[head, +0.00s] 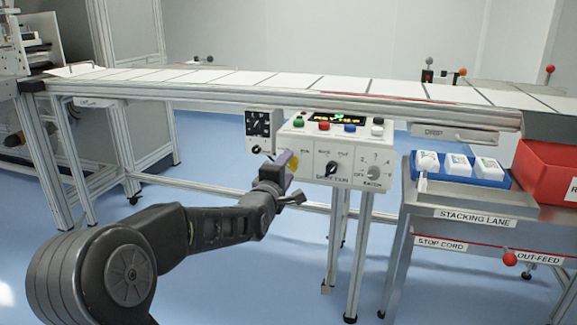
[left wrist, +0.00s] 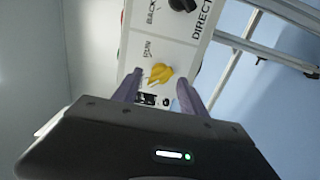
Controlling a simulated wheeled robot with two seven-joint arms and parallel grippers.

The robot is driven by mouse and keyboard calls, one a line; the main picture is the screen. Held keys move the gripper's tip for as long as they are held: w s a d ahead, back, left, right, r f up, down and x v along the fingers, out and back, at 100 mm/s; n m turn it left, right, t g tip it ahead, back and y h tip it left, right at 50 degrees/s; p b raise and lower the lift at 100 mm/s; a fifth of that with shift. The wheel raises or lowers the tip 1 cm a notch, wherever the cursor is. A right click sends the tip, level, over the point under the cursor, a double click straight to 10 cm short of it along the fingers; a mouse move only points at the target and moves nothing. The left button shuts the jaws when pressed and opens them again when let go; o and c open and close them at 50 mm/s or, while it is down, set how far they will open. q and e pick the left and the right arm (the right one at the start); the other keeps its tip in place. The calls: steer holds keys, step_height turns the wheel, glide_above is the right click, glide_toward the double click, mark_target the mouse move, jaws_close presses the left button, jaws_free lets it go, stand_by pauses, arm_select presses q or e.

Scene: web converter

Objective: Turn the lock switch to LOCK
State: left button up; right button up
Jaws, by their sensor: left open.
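The lock switch is a yellow knob on the front of the white control box (head: 345,150). In the left wrist view the knob (left wrist: 161,74) sits between the two purple fingertips, beside a RUN label (left wrist: 147,50). A pale mark shows on the knob, but I cannot tell surely which way it points. No LOCK label is readable. In the head view the left gripper (head: 287,168) is at the left end of the box and largely covers the knob. My left gripper is open; contact with the knob cannot be told. My right gripper is out of view.
A black DIRECTION knob (head: 332,168) is right of the lock switch, with another knob (head: 373,170) beyond. Colored buttons top the box; a black dial panel (head: 259,123) stands left. The conveyor (head: 230,80) runs behind. A steel table (head: 425,195) stands right.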

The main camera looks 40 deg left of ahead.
arm_select(q)
steer(key=p+v, duration=0.1)
steer(key=v, duration=0.5)
steer(key=shift+w, duration=0.1)
stand_by(0.4)
